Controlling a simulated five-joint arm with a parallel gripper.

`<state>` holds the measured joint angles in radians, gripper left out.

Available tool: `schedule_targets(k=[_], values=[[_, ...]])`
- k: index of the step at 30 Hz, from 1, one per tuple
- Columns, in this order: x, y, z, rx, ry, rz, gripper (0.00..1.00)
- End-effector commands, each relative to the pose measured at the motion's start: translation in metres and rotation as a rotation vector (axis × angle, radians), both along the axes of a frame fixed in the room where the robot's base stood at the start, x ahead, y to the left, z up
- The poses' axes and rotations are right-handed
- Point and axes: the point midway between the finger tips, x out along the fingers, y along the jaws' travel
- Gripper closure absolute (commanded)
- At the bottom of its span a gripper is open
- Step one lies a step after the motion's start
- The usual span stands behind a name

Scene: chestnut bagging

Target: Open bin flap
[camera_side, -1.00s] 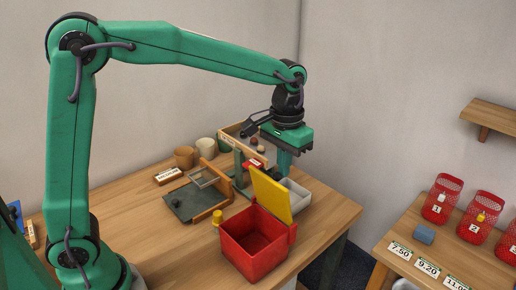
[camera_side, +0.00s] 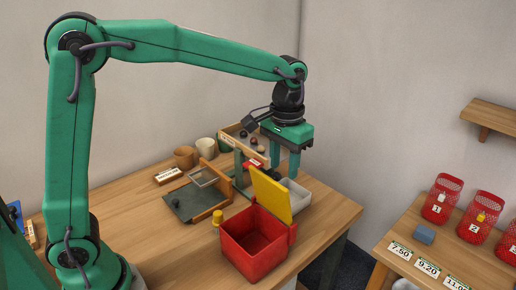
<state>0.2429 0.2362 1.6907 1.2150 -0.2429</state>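My gripper (camera_side: 285,168) points down over the back of the table, with its two green fingers apart and nothing visible between them. Below it is a white tray (camera_side: 298,203). A wooden bin (camera_side: 228,138) with a few dark round chestnuts (camera_side: 243,134) stands behind and left of the gripper. A small red piece (camera_side: 257,164) shows near the bin's front, partly hidden; I cannot tell whether it belongs to a flap.
A dark green board (camera_side: 185,205) with a wooden frame lies left of the red box. A yellow knob (camera_side: 217,218) is beside the box. Cups (camera_side: 205,148) stand at the back. A side table at right holds red mesh baskets (camera_side: 441,200). The table's left front is clear.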

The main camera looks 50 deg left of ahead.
Motion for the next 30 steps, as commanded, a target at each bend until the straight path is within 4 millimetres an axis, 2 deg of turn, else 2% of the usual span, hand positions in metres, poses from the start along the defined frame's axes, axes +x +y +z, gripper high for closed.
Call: schedule_targets(k=[22, 30], values=[[0.0, 0.0, 0.053, -0.001, -0.002, 0.0, 0.6], [0.0, 0.0, 0.062, 0.0, 0.0, 0.0, 0.6]])
